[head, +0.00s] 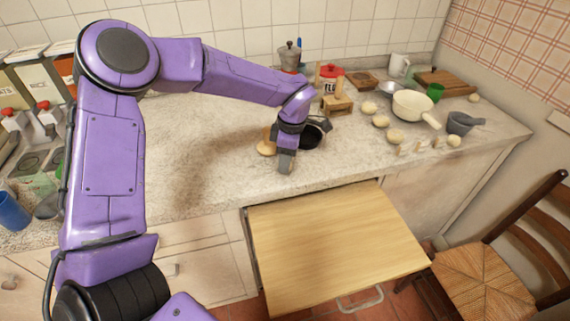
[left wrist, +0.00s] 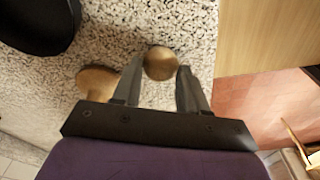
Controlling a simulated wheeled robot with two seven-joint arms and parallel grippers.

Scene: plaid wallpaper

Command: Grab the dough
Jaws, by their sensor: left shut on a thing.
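My left gripper (head: 286,162) points down at the counter's front edge, just above the pulled-out board. The fingers hide this piece in the head view. Other pale dough balls (head: 380,121) lie on the right of the counter, around a cream saucepan (head: 411,105). My right gripper is not in view.
A tan wooden thing (head: 266,148) stands just left of my gripper, and a black pan (head: 312,137) is just behind it. The pulled-out wooden board (head: 335,245) is bare. A chair (head: 490,285) stands at the right. The counter's left middle is clear.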

